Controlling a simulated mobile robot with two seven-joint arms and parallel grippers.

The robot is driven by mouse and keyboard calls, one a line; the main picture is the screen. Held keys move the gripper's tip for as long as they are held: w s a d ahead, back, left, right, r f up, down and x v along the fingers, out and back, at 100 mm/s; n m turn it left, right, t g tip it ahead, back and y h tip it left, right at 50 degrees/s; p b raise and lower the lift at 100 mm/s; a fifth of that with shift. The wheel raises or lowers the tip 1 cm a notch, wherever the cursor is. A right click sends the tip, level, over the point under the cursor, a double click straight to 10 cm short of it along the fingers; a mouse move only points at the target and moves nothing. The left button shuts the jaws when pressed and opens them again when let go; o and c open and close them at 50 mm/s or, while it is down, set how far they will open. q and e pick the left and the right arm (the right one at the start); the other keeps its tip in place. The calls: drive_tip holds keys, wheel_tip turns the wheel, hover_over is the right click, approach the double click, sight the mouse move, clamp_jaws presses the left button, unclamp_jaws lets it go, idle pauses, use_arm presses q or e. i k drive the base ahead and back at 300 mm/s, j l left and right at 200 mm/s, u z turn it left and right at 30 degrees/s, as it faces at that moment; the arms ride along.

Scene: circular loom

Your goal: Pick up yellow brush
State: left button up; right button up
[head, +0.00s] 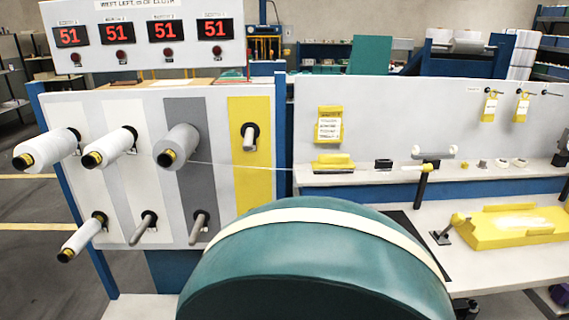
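A yellow block-shaped thing with a dark strip along its base (334,161), which looks like the yellow brush, lies on the narrow white ledge below the grey panel, right of the picture's middle. It sits under a yellow tag holder (329,125) and nothing covers it. Neither my left nor my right gripper shows in the head view.
A large teal drum with a cream band (320,214) fills the lower middle. White bobbins (45,150) stick out from the left panel, and a thread runs right from one. A yellow tray (490,236) lies on the right-hand table. Small parts stand along the ledge.

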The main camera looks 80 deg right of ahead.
sight(326, 164)
drive_tip(key=z, duration=1.8)
